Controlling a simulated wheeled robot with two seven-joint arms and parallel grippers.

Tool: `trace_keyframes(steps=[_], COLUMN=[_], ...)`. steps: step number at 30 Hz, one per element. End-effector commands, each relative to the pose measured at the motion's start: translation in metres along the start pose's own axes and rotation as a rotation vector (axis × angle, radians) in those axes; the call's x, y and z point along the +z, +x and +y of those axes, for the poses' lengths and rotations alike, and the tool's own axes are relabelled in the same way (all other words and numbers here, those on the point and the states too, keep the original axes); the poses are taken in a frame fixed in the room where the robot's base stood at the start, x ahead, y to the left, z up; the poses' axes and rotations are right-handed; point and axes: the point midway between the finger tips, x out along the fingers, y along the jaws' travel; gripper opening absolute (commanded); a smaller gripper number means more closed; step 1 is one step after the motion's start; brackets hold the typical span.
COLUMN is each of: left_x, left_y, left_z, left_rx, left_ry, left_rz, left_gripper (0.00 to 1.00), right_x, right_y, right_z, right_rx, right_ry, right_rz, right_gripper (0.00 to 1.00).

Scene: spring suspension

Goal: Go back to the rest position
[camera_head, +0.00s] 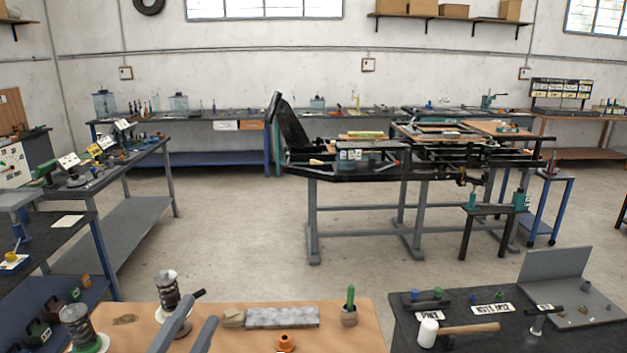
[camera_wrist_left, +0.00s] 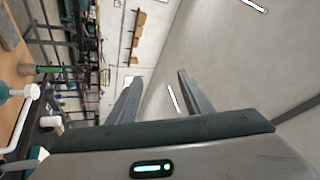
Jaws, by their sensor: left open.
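My left gripper (camera_head: 190,330) shows at the bottom of the head view, its two grey fingers apart with nothing between them. It is over the wooden-topped bench (camera_head: 235,342). In the left wrist view its fingers (camera_wrist_left: 158,97) stand open and empty, with the wall and ceiling beyond them. A spring unit (camera_head: 169,290) stands upright just behind the fingers in the head view. Another spring unit (camera_head: 78,328) stands at the bench's left side. My right gripper is in neither view.
A grey block (camera_head: 283,317), an orange part (camera_head: 285,342) and a cup with a green-handled tool (camera_head: 349,307) are on the bench. A mallet (camera_head: 458,331) lies on the dark bench (camera_head: 405,334) at right. Open floor (camera_head: 240,240) lies behind.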

Motion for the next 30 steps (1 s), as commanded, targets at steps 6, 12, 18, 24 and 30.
trace_keyframes(steps=[6,12,18,24,30], left_x=[0.074,0.098,0.081,0.054,0.028], left_y=[-0.067,-0.164,-0.259,-0.320,-0.364], left_z=[0.069,0.145,0.200,0.226,0.237], left_rx=[0.154,0.348,0.545,0.684,0.795], left_ry=[-0.338,-0.597,-0.779,-0.876,-0.942], left_rz=[-0.467,-0.863,-1.169,-1.348,-1.473], left_gripper=[0.45,0.45,0.45,0.45,0.45], right_x=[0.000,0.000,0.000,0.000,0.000], right_y=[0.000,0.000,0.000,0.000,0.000], right_z=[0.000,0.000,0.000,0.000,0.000], right_rx=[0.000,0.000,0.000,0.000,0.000], right_ry=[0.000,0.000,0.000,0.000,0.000], right_rz=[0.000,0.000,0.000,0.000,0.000], right_gripper=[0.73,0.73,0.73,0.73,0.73])
